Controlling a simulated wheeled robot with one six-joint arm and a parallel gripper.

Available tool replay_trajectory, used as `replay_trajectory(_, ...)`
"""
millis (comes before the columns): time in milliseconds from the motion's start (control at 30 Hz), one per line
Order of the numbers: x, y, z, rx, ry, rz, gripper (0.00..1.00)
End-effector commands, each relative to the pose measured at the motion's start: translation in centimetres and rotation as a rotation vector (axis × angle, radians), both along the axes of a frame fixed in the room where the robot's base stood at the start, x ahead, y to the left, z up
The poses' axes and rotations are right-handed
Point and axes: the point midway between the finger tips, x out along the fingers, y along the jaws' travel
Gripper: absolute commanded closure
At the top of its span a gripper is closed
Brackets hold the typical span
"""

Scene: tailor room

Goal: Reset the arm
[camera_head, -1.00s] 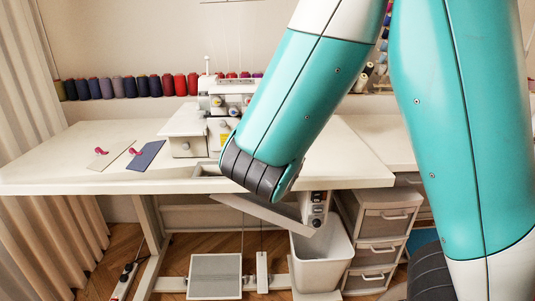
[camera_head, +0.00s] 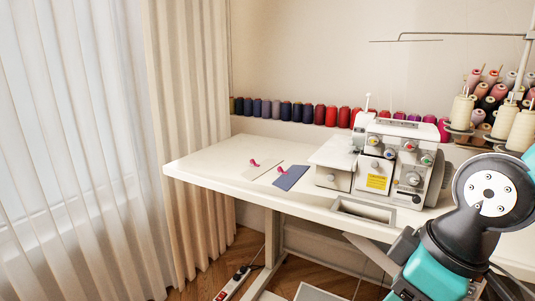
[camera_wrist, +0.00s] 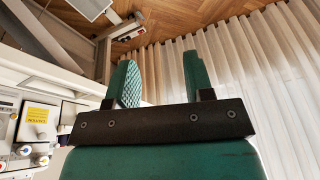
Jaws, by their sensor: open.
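My gripper (camera_wrist: 161,82) is open and empty in the wrist view, with its two green fingers apart and only curtain and floor behind the gap. In the head view, my teal and dark arm (camera_head: 440,262) is at the lower right, in front of the table's right part. My gripper cannot be made out in the head view. The wrist view is turned, with the wooden floor at its top.
A white sewing machine (camera_head: 383,158) stands on the white table (camera_head: 225,162). A beige piece (camera_head: 262,171) and a blue piece (camera_head: 291,178), each with a pink item, lie left of it. Thread spools (camera_head: 318,115) line the back. Curtains (camera_head: 188,120) hang at left.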

Motion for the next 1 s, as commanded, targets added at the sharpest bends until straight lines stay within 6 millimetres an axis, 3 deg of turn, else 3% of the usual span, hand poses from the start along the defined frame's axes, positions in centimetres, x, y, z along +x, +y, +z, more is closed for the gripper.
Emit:
replay_trajectory(200,-5.4,2.4,3.7,0.133,0.226,-0.168,0.52)
replay_trajectory(700,-5.2,2.4,18.3,0.129,0.219,-0.162,0.52)
replay_trajectory(833,-5.2,2.4,20.3,0.129,0.219,-0.162,0.52)
replay_trajectory(1000,-5.2,2.4,20.8,0.129,0.219,-0.162,0.52)
